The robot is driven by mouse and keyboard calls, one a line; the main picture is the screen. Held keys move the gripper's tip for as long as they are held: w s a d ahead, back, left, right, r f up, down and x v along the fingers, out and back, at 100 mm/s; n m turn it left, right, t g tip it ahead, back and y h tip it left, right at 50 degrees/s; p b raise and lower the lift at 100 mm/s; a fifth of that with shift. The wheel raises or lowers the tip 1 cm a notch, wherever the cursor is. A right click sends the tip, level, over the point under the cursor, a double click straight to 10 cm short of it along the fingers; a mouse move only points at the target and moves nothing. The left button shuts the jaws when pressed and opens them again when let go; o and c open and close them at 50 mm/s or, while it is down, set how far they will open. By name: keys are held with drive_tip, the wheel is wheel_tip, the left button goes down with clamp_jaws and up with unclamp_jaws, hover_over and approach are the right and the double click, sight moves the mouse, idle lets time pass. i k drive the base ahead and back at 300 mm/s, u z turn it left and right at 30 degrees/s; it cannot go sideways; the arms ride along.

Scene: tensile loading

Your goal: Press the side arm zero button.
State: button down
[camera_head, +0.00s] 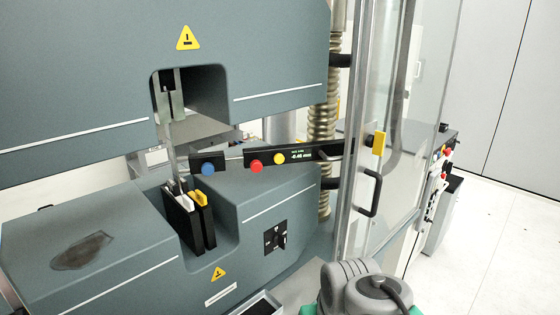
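The side arm (322,153) is a black bar that reaches across the front of the testing machine. It carries a red button (257,167), a yellow button (279,158) and a small lit display (301,155) with text too small to read surely. A blue button (208,168) sits on a separate black block at its left end. No label shows which button is zero. A grey rounded part of my arm with a black cable and green pieces shows at the bottom edge, well below the side arm. My gripper's fingers are not visible.
The grey-green machine (90,80) has upper and lower blocks with a black clamp (184,225) between. A clear door (400,110) with a black handle (370,192) stands right of the side arm. Red buttons (445,168) sit on a unit behind. White floor (500,250) is open at right.

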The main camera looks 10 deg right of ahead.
sight(279, 159)
drive_tip(key=u, duration=3.9)
drive_tip(key=k, duration=1.05)
drive_tip(key=z, duration=0.65)
